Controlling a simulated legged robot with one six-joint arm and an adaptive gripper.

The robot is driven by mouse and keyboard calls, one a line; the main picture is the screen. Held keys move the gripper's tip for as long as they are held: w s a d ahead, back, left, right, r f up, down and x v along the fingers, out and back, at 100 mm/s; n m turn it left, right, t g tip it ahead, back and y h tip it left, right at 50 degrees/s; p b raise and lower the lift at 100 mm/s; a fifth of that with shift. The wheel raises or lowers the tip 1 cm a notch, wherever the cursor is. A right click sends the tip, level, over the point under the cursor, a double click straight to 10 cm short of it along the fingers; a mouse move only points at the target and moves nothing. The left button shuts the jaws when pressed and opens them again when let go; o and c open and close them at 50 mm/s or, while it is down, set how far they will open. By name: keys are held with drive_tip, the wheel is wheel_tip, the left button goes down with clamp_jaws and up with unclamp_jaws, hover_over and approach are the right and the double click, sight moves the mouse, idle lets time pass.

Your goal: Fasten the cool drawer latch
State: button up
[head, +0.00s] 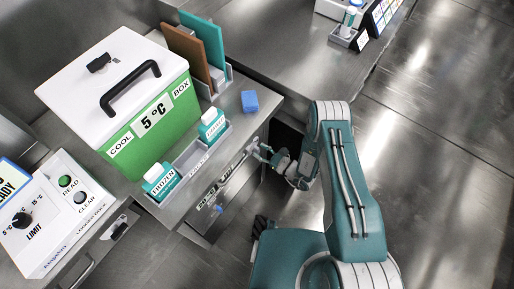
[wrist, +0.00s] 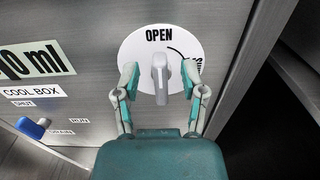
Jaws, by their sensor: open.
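The latch is a grey knob (wrist: 160,78) on a round white dial (wrist: 142,47) on the drawer cabinet's front. The knob stands upright, its top below the word OPEN. A curved line runs right from there to a second word, partly hidden by my finger. My gripper (wrist: 160,84) is open, with one finger on each side of the knob; I cannot tell whether either touches it. In the head view my gripper (head: 263,152) reaches the cabinet front from the right, and the dial is mostly hidden behind it.
A blue-ended handle (wrist: 32,127) sticks out left of the latch, near COOL BOX and SHUT labels. Open floor lies to the right.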

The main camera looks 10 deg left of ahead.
sight(255, 143)
drive_tip(key=shift+x, duration=1)
clamp_jaws()
drive_tip(key=shift+d+m, duration=0.1)
drive_tip(key=shift+m, duration=0.2)
drive_tip(key=m, duration=0.2)
drive_tip(key=w+m, duration=0.1)
drive_tip(key=m, duration=0.1)
drive_tip(key=shift+d+f, duration=0.1)
drive_tip(key=shift+d, duration=0.1)
drive_tip(key=m, duration=0.3)
drive_tip(key=w+m, duration=0.1)
drive_tip(key=shift+d+f+m, duration=0.15)
drive_tip(key=shift+f+m, duration=0.15)
drive_tip(key=shift+m, duration=0.1)
drive_tip(key=m, duration=0.3)
drive_tip(key=f+m, duration=0.1)
drive_tip(key=m, duration=0.1)
drive_tip(key=shift+w+d, duration=0.15)
drive_tip(key=shift+w, duration=0.1)
drive_tip(key=shift+w+f+m, duration=0.1)
drive_tip(key=shift+f+m, duration=0.1)
drive_tip(key=shift+m, duration=0.7)
drive_tip(key=shift+f+m, duration=0.2)
drive_tip(key=shift+m, duration=0.7)
drive_tip(key=shift+f, duration=0.1)
